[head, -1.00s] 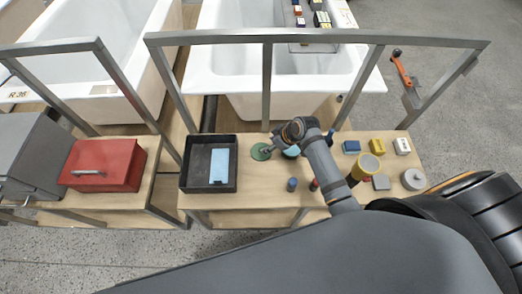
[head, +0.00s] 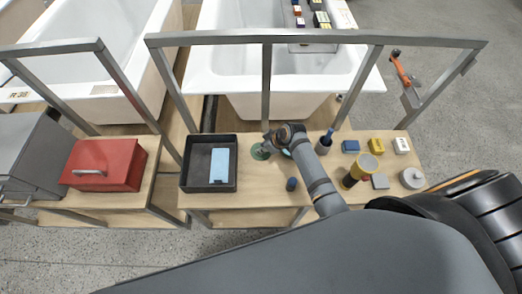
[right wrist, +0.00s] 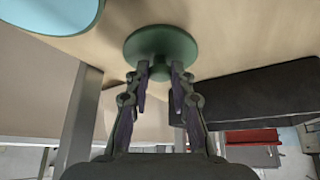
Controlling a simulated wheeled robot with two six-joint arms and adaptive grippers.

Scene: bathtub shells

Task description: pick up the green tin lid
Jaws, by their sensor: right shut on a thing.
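The green tin lid (head: 259,153) is a flat disc with a small knob, near the dark tray on the wooden bench. It also shows in the right wrist view, top centre (right wrist: 160,43). My right gripper (right wrist: 160,70) has its two fingers closed on the lid's knob; in the head view the gripper (head: 268,146) partly covers the lid. I cannot tell whether the lid touches the bench or is just above it. My left gripper is not in view.
A dark tray (head: 186,187) holding a light blue block (head: 219,164) stands left of the lid. A light blue round thing (right wrist: 45,14) lies beside it. Several small items stand to the right. A grey metal rail (head: 266,90) stands behind.

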